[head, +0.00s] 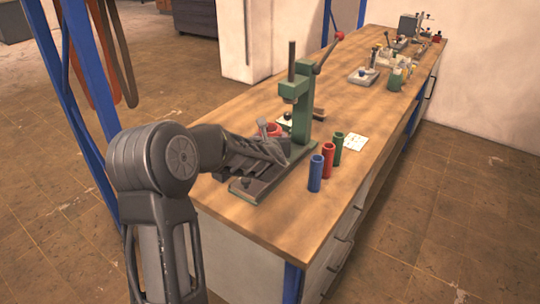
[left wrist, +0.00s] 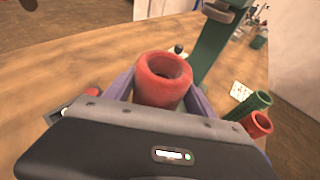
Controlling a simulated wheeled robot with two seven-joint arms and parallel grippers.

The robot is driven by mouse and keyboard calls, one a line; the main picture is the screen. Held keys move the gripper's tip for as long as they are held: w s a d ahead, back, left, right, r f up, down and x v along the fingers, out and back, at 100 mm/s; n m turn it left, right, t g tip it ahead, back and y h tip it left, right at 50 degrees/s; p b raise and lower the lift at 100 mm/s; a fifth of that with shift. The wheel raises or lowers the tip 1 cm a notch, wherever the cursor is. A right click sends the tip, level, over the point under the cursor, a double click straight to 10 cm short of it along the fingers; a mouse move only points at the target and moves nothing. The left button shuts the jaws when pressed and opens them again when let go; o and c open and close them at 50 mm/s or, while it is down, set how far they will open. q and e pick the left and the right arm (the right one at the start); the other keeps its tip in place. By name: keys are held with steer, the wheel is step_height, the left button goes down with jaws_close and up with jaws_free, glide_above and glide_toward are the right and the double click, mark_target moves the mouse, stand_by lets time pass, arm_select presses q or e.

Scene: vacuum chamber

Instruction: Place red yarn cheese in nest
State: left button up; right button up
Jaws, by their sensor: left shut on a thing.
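My left gripper (left wrist: 162,97) is shut on a red hollow cylinder, the red yarn cheese (left wrist: 162,82), with its open end facing the wrist camera. In the head view my left gripper (head: 272,150) is over the near end of the bench, beside the green press. A red rounded thing (head: 274,129) shows just behind it; I cannot tell whether it is the held cheese. Blue (head: 315,174), red (head: 327,161) and green (head: 338,149) tubes stand upright to the right. I cannot make out the nest. My right gripper is out of view.
The green press (head: 301,107) with its lever stands on the wooden bench (head: 260,215), close to my left gripper. A white card (head: 355,143) lies right of the tubes. More small equipment (head: 363,76) stands farther back. The bench's near corner is clear.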

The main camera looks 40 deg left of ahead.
arm_select(q)
steer(key=shift+f, duration=0.85)
steer(key=shift+f+p, duration=0.3)
steer(key=shift+f, duration=1.6)
steer(key=o, duration=1.5)
steer(key=shift+o, duration=0.2)
steer(key=shift+s+d, duration=0.1)
steer(key=b+v, duration=0.2)
steer(key=v, duration=0.9)
steer(key=shift+s+d, duration=0.2)
steer(key=shift+s, duration=0.15)
steer(key=shift+r, duration=0.15)
